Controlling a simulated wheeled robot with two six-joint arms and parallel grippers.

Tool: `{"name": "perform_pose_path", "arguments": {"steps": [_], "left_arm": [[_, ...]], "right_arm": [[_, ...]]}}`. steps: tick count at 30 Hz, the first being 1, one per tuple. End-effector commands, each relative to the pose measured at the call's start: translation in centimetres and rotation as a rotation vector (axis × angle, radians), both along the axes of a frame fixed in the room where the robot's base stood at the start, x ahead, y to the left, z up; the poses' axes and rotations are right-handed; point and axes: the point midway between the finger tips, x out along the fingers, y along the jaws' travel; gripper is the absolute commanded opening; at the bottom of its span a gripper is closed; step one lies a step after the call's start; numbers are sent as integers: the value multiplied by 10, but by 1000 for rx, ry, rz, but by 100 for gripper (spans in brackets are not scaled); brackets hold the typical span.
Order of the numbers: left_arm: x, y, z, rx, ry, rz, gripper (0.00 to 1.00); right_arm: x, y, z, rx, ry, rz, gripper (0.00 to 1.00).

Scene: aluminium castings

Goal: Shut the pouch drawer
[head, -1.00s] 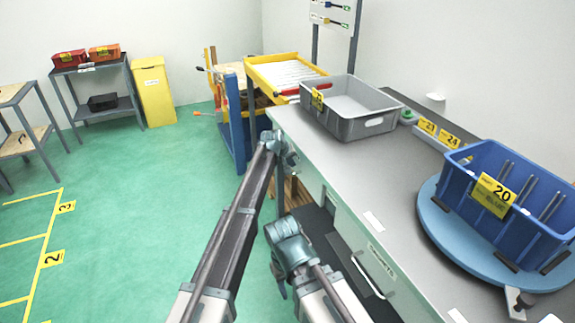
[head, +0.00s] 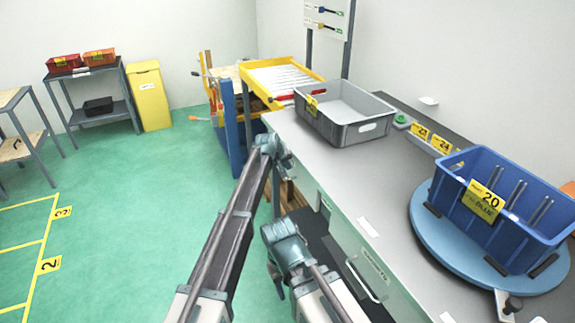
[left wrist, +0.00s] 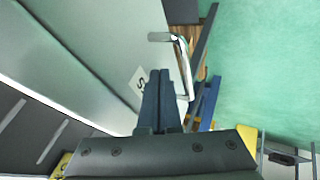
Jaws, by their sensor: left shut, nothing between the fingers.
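The grey bench front holds the drawers. One near drawer front carries a label (head: 374,262), too small to read surely, and a pale handle (head: 360,281). My left gripper (head: 287,162) is beside the far part of the bench front, partly hidden behind its wrist. In the left wrist view its fingers (left wrist: 158,78) are together and empty, in front of a grey face with a partly hidden label (left wrist: 136,88) and beside a metal handle (left wrist: 184,62). I cannot tell contact, or whether this is the pouch drawer. My right arm's wrist is low at centre; its fingers are unclear.
A grey tote (head: 345,112) and a blue crate (head: 497,208) on a round turntable (head: 437,240) stand on the bench. A blue-framed stand (head: 233,125) is beyond its far end. Green floor (head: 130,210) at left is largely clear.

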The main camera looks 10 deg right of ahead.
Motion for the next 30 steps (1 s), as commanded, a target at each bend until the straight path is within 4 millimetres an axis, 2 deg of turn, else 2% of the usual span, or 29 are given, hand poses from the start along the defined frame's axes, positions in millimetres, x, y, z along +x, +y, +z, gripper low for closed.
{"name": "perform_pose_path", "arguments": {"steps": [1,9,14,17,20,23,26,30], "left_arm": [[-6,5,14,1,1,2,0],[-29,25,49,6,3,5,0],[-35,31,57,8,4,5,0],[-36,31,56,8,4,5,0],[-45,40,54,19,12,2,0],[-77,67,48,62,37,-11,0],[-130,109,39,131,86,-32,0],[-213,169,27,233,176,-74,0]], "right_arm": [[0,0,14,0,0,0,50],[0,0,50,0,0,0,50],[0,0,57,0,0,-1,50],[0,0,57,0,0,-1,50],[0,0,56,0,0,-1,50],[0,0,56,0,0,-1,50],[0,0,56,0,0,-1,50],[0,0,56,0,0,-1,50]]}}
